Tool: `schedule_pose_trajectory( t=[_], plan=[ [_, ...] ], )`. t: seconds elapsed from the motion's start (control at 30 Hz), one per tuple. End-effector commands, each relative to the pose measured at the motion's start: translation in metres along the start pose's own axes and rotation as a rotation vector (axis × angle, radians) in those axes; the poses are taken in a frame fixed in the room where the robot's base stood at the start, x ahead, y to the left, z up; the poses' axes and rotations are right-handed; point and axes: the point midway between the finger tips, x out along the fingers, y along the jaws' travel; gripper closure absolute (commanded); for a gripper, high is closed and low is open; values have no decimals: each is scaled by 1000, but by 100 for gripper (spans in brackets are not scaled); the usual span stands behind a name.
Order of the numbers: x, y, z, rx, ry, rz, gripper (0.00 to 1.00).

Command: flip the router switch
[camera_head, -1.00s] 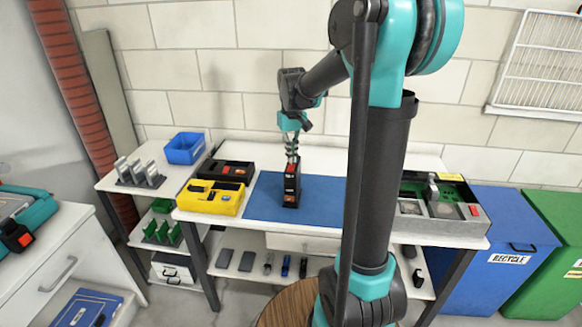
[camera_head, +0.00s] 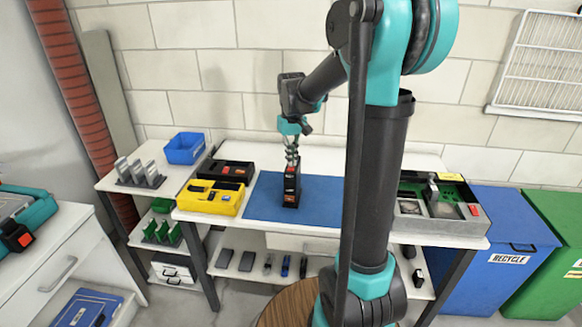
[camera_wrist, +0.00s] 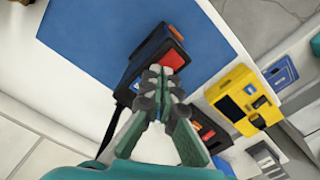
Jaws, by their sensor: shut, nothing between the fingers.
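A black upright device (camera_head: 291,190) with a red rocker switch on it stands on the blue mat; I take it for the router. Its red switch (camera_wrist: 173,60) shows clearly in the wrist view, just past my fingertips. My gripper (camera_head: 292,158) is shut and empty, pointing down at the top of the device. In the wrist view my gripper (camera_wrist: 157,72) has its fingertips beside the switch, over the device's top. I cannot tell whether they touch it. The fingers hide part of the device's face.
A yellow device (camera_head: 215,197) and a black box (camera_head: 226,172) with a red part lie left of the blue mat (camera_head: 325,205). A grey unit (camera_head: 440,210) with green boards sits at the right end of the bench. The mat around the device is clear.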

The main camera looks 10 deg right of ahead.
Motion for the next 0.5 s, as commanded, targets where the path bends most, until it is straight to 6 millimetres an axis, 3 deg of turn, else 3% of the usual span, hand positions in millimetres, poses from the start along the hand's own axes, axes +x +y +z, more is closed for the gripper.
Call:
schedule_pose_trajectory(
  t=[0.2, 0.5],
  plan=[
    [-1, 0, 0, 0, 0, 0, 100],
    [-22, 0, 0, 0, 0, 0, 100]
  ],
)
